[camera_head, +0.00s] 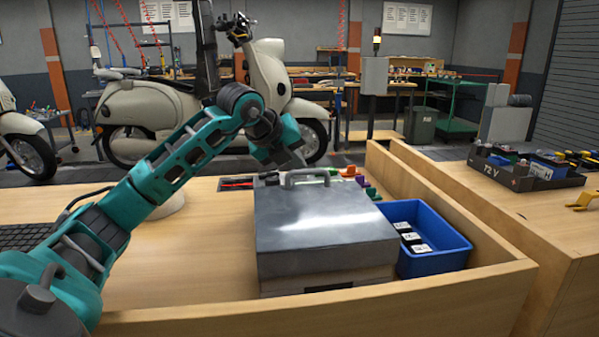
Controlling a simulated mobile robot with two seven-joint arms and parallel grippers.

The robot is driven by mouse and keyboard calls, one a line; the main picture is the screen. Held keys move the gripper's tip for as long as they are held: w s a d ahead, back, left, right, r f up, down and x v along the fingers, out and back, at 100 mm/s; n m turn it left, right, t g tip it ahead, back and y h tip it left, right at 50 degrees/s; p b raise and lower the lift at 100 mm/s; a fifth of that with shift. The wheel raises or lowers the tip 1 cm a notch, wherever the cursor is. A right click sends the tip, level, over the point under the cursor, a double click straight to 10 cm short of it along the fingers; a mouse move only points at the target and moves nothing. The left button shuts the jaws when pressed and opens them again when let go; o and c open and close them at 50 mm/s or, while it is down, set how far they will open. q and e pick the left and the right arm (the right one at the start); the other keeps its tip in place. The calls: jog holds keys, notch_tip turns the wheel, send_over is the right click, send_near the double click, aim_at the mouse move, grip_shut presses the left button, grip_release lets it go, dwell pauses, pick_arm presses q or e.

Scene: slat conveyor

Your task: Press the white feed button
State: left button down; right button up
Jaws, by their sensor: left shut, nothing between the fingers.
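My left arm reaches in from the left, and its gripper (298,160) hangs above the back edge of a metal-topped box, near the box's grey handle. The left fingers are shut and empty. I cannot make out a white feed button; the box and my gripper hide part of that area. My right gripper is not in view.
The metal-topped box (320,225) stands on the wooden bench (180,268), with a blue bin (440,262) of labelled dark items at its right. A raised wooden rim (450,205) borders the bench. A keyboard (25,237) lies at the left. Scooters stand behind.

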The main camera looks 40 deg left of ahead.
pick_arm(q)
jog(key=shift+r+p, duration=0.75)
jog(key=shift+r, duration=0.1)
notch_tip(320, 180, up, 5)
jog(key=p, duration=0.4)
dwell(1.0)
